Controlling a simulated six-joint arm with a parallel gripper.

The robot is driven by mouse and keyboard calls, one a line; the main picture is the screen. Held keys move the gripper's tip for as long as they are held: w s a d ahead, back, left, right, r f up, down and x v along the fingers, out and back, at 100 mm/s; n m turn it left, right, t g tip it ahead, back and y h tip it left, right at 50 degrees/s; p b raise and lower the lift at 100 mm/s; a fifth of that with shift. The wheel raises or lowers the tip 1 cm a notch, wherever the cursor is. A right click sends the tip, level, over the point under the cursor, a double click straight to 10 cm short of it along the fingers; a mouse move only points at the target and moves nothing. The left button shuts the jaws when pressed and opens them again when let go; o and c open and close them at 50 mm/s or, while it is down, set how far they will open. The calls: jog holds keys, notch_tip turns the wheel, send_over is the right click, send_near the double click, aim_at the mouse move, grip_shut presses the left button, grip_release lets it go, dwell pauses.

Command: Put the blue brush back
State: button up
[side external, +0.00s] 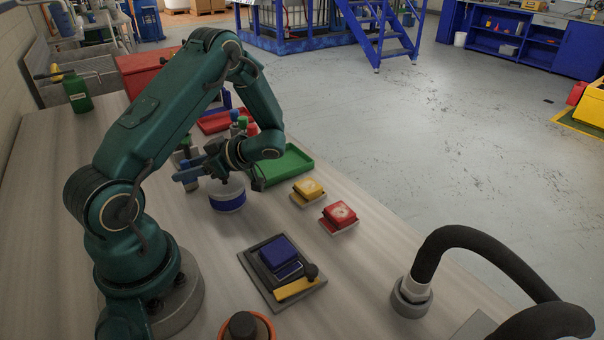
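My gripper (214,163) is above the bench, just over a round white pot with a blue band (228,202). A blue rod-like handle, which looks like the blue brush (187,175), sticks out to the left from between its fingers, lying roughly level. The gripper appears shut on it; the fingertips are small and partly hidden, and the brush's other end cannot be made out. Behind the gripper stand upright pieces with blue (235,115), green (243,122) and red (252,129) tops, partly hidden by my arm.
A green tray (295,164) and a red tray (213,123) lie behind. Yellow (308,188) and red (340,214) blocks sit to the right. A dark plate (260,283) holds a blue block and a yellow-handled piece. A black hose (480,245) arches at front right.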

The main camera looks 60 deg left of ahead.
jog(key=shift+d+f, duration=0.1)
jog(key=shift+r, duration=0.2)
jog(key=v, duration=1.1)
jog(key=shift+w+r, duration=0.1)
jog(key=shift+r, duration=0.4)
jog(key=shift+w+d+r, duration=0.2)
jog(key=shift+d+r, duration=0.1)
jog(key=shift+d+r+m+t+h, duration=0.3)
jog(key=shift+m+t, duration=0.1)
jog(key=shift+m, duration=0.2)
jog(key=s+d+r+m+t+h, duration=0.2)
jog(key=d+m+t, duration=0.4)
jog(key=d+m, duration=0.3)
jog(key=s+d+r+m+t+h, duration=0.3)
jog(key=d+m+t+h, duration=0.4)
jog(key=m, duration=0.8)
jog(key=shift+d+r+m, duration=0.4)
jog(key=shift+d+r, duration=0.15)
jog(key=shift+d, duration=0.4)
